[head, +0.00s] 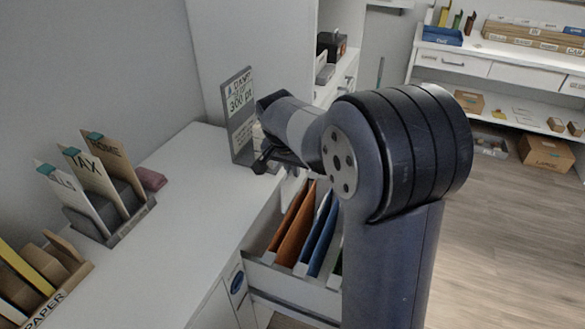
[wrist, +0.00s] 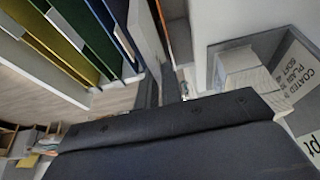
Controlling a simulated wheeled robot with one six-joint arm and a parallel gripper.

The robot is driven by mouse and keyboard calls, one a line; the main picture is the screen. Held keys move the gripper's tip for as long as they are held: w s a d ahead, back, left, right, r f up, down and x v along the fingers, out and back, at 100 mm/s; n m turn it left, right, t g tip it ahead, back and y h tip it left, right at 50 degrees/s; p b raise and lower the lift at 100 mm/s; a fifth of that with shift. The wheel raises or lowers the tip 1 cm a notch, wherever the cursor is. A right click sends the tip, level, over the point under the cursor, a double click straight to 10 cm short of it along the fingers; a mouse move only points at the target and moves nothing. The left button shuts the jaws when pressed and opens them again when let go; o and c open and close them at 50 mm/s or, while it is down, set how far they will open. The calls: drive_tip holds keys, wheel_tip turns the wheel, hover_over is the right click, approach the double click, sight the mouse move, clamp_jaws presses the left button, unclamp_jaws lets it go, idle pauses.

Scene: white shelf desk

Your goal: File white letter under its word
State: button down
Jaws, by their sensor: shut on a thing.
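My gripper (head: 264,158) is over the desk's right edge, beside the grey sign stand and near the far end of the open drawer. In the wrist view its jaws (wrist: 165,88) are shut on a thin pale piece (wrist: 147,42), seen almost edge-on. It may be the white letter, but its face and any writing are hidden. The grey sorter (head: 126,229) on the desk holds upright cards behind one another: a white one (head: 72,195) ending in "LS", a cream "TAX" (head: 92,180) and a tan "HOME" (head: 112,160). The sorter is well to the gripper's left.
The open drawer (head: 290,282) holds orange (head: 293,225) and blue folders (head: 322,235). The sign stand (head: 236,125) rises behind my gripper. A pink block (head: 151,179) lies by the sorter; a "PAPER" box (head: 45,310) is at front left. The desk middle (head: 190,215) is clear.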

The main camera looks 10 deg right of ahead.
sight(287, 178)
idle(0.4)
drive_tip(key=shift+f+b, duration=3.4)
drive_tip(key=shift+f, duration=1.5)
drive_tip(key=c, duration=1.5)
unclamp_jaws()
drive_tip(key=shift+r, duration=0.1)
drive_tip(key=p+v, duration=0.2)
drive_tip(key=v, duration=0.8)
drive_tip(key=shift+s+a+r+p, duration=0.1)
drive_tip(key=shift+s+r+p, duration=0.1)
drive_tip(key=shift+r+p, duration=0.15)
drive_tip(key=shift+f, duration=0.15)
